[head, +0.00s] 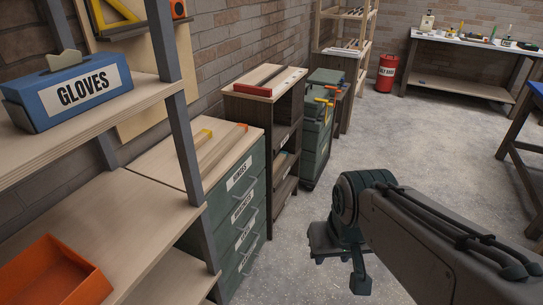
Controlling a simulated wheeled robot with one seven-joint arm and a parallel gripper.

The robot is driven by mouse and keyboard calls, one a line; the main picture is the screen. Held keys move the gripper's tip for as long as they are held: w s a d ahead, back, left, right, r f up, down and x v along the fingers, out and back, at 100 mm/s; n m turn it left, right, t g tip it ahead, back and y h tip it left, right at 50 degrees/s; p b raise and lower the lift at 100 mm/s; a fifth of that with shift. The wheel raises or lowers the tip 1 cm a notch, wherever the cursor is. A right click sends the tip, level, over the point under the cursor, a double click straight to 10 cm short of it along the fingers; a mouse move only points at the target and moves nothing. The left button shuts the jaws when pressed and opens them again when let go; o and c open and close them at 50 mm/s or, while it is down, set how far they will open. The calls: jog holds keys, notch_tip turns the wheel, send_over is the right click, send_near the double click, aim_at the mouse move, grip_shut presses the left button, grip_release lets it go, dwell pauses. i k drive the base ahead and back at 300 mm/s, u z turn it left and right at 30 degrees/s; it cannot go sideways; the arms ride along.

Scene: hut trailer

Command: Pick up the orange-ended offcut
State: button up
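The orange-ended offcut (222,146) is a pale wood strip. It lies flat on top of the green drawer cabinet (150,160), with its orange end pointing to the back right. A similar strip with a yellow end (193,142) lies just to its left. My gripper (341,275) hangs over the floor to the right of the cabinet, well apart from both strips. Its fingers appear spread, with nothing seen between them.
A shelf unit at left holds a blue glove box (68,92) and an orange bin (52,272); its grey post (182,110) stands before the cabinet. A dark wooden shelf (262,90) and green tool cart (318,125) stand beyond. The floor (420,150) is clear.

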aim_at(209, 161)
jog(key=z, duration=0.4)
jog(key=i, duration=0.85)
jog(key=u, duration=0.4)
jog(key=i, duration=0.9)
jog(key=u, duration=0.85)
